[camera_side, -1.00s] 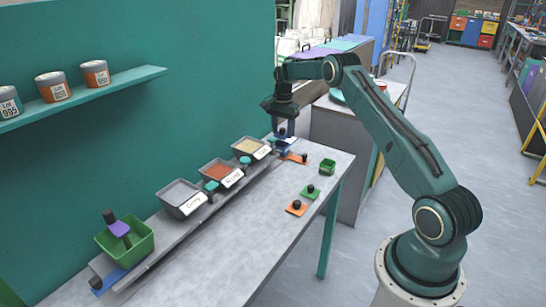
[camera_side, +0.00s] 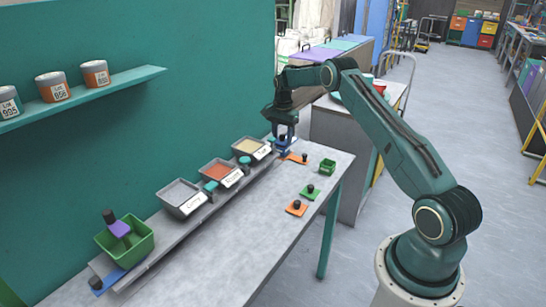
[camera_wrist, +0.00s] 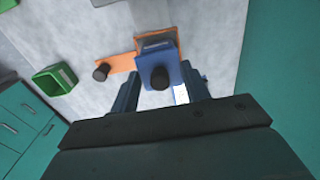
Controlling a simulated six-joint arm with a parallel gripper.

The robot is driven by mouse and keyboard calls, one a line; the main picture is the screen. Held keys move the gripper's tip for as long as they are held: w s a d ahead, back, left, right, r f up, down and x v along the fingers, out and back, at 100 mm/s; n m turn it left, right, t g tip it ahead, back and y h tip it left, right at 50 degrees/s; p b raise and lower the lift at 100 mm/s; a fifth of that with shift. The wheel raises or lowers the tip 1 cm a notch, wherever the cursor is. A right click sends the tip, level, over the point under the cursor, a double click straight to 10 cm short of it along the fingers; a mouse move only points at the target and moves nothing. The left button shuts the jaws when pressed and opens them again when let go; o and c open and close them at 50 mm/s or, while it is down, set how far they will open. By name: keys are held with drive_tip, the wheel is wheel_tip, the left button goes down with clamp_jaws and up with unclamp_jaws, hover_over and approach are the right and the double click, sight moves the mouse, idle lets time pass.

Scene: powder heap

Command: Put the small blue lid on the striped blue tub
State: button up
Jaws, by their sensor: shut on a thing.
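My gripper (camera_side: 284,128) is at the far end of the bench in the side view. In the wrist view its two fingers (camera_wrist: 160,92) stand on either side of a blue square lid (camera_wrist: 175,72) with a black knob, and it is shut on this lid. Just beyond the lid is an orange-edged, grey-centred thing (camera_wrist: 155,43), partly covered by it. I cannot make out stripes on any tub; the lid and gripper may hide the striped blue tub. Another blue flat piece (camera_side: 112,276) with a black knob lies at the near end of the ledge.
An orange lid (camera_side: 296,158) lies close beside my gripper. A small green tub (camera_side: 327,167), a green lid (camera_side: 310,193) and another orange lid (camera_side: 297,208) are on the bench. Three powder trays and a green bin (camera_side: 126,252) line the ledge. The front bench is clear.

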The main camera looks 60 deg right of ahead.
drive_tip(key=shift+f, duration=0.5)
idle(0.8)
drive_tip(key=o, duration=1.4)
drive_tip(key=shift+r, duration=0.15)
drive_tip(key=shift+r, duration=3.35)
drive_tip(key=shift+r, duration=0.1)
